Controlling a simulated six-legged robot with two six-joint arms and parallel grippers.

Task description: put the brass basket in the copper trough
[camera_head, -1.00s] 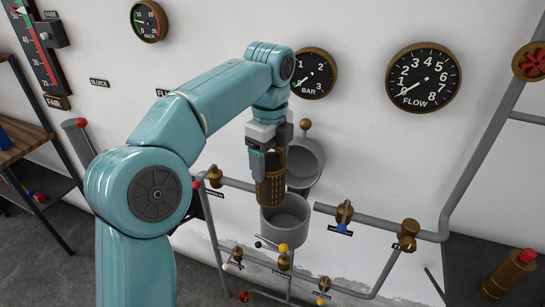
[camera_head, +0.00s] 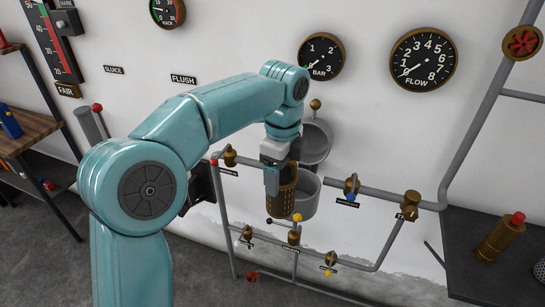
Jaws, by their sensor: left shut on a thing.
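The brass basket (camera_head: 281,200), a dark gold perforated cylinder, hangs upright in my left gripper (camera_head: 281,178). The gripper is shut on it and hides its upper part. Basket and gripper overlap the left side of a round grey open container (camera_head: 309,196) on the pipework. I cannot tell whether the basket touches it. A second grey round container (camera_head: 319,138) is on the wall above, partly behind the gripper. No copper-coloured trough can be made out. My right gripper is not in view.
Grey pipes with brass valves (camera_head: 411,204) run around the containers. A brass cylinder with a red cap (camera_head: 500,239) stands on a dark surface at right. A wooden-topped shelf (camera_head: 27,130) stands at left. Gauges, including FLOW (camera_head: 423,60), hang on the wall.

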